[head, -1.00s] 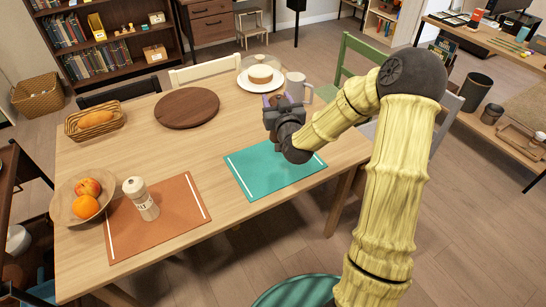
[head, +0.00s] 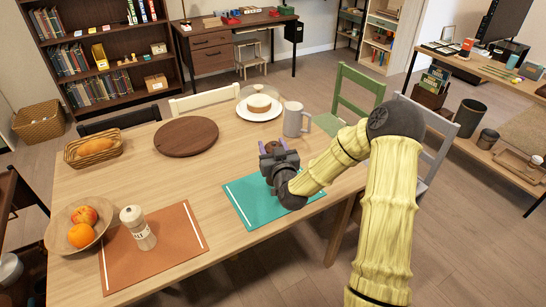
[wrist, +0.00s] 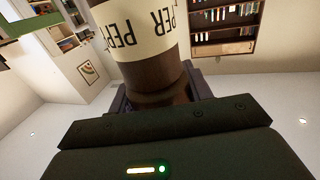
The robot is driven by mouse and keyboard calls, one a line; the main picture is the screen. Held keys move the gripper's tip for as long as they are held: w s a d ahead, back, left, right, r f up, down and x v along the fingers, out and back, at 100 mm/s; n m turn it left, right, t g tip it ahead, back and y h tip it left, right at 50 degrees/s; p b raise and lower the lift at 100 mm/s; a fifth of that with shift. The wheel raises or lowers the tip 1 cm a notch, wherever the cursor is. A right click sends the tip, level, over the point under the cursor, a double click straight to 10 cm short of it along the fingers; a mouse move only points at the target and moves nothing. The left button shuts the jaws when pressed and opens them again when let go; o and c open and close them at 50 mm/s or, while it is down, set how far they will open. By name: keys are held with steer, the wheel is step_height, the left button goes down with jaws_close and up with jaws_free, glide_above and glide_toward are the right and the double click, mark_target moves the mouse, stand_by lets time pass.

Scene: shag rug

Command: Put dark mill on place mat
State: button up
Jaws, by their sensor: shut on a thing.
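The dark mill (wrist: 157,75) is dark brown with a cream band lettered "PEPPER", upside down in the wrist view. My gripper (head: 277,150) is shut on it. In the head view only a small brown part of the mill (head: 271,147) shows between the purplish fingers; the gripper hides the rest. The gripper is over the far part of the teal place mat (head: 250,205). Whether the mill's base touches the mat is hidden. A second place mat, orange-brown (head: 165,262), lies at the front left, with a light salt mill (head: 138,228) standing on it.
A grey mug (head: 293,119) stands just behind the gripper. Beside it is a white plate (head: 245,112) with a cake. A round dark board (head: 187,137), a bread basket (head: 93,150) and a fruit bowl (head: 62,240) are farther left. The table is bare between the mats.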

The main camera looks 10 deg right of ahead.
step_height(320, 180, down, 4)
steer(key=shift+w+f, duration=0.1)
steer(key=shift+w, duration=0.05)
stand_by(0.3)
steer(key=o, duration=1.4)
steer(key=shift+a, duration=0.15)
steer(key=shift+c, duration=0.2)
steer(key=shift+a, duration=0.1)
